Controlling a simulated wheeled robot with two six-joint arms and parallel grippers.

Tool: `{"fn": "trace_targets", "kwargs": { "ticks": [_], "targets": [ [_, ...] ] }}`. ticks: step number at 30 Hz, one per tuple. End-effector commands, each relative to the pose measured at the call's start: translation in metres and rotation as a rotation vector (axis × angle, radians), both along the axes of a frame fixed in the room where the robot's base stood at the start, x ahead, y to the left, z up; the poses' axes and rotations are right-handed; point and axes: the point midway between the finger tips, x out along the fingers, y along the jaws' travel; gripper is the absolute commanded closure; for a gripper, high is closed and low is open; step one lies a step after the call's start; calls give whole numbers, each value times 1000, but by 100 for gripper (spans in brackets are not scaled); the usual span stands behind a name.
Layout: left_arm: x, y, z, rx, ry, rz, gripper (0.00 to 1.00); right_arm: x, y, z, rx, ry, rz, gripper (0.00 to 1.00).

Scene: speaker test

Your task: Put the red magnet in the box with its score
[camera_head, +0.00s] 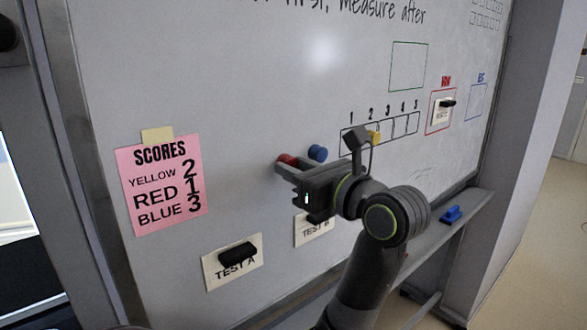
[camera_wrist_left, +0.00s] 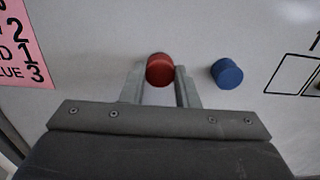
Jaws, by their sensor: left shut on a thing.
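The red magnet (camera_head: 287,160) is between the fingertips of my left gripper (camera_head: 284,166), which is shut on it close to the whiteboard; the wrist view shows the red magnet (camera_wrist_left: 160,69) between both fingers. The blue magnet (camera_head: 318,153) is on the board just right of it. The row of boxes (camera_head: 402,125) numbered 1 to 5 is farther right and up. The yellow magnet (camera_head: 374,137) is at box 2. A part of my arm hides some of box 1. The pink score note (camera_head: 165,190) reads yellow 2, red 1, blue 3. My right gripper is out of view.
Cards TEST A (camera_head: 222,273), with a black magnet (camera_head: 238,254), and TEST B (camera_head: 312,230) are low on the board. A red frame (camera_head: 431,124) with a card and black magnet is at right. A blue object (camera_head: 451,215) lies on the ledge (camera_head: 479,206).

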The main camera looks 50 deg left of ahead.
Motion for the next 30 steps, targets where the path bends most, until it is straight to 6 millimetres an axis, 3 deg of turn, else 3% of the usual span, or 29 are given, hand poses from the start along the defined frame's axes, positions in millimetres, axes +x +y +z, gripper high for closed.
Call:
{"fn": "trace_targets", "kwargs": {
  "ticks": [30],
  "targets": [
    [-2,-31,-1,-1,1,-1,89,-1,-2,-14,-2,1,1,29]
  ]
}}
